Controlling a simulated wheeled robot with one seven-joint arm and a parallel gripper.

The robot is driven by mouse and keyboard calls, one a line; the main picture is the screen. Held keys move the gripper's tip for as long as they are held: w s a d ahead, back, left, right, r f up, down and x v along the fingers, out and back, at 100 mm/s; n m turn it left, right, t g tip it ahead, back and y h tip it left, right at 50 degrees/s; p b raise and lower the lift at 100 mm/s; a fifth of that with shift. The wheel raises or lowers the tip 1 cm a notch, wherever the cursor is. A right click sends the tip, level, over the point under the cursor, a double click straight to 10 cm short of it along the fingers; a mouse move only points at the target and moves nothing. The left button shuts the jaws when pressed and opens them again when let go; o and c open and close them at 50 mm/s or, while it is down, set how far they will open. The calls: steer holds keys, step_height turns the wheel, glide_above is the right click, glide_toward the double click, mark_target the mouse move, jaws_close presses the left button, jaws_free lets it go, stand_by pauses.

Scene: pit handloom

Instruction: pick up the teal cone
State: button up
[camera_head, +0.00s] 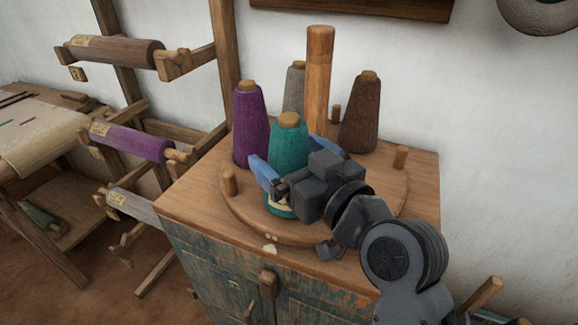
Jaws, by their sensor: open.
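The teal cone (289,142) stands upright on the round wooden stand (243,211), toward its front left. It has a tan top, and its lower right part is hidden behind my gripper. My gripper (268,172) is open, with one blue finger at the left of the cone and the other partly showing to its right, behind the dark gripper body. The fingers look to be around the cone's lower half. I cannot tell whether they touch it.
A purple cone (250,125) stands close at the left. A grey cone (294,88) is behind, and a brown cone (360,115) is at the right. A thick wooden post (318,80) rises from the stand, with short pegs near its edge. The stand sits on a cabinet (205,235).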

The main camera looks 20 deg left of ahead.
steer(key=shift+w+a, duration=0.25)
steer(key=shift+f, duration=0.1)
steer(key=shift+c, duration=0.2)
steer(key=c, duration=1.1)
steer(key=shift+c, duration=0.2)
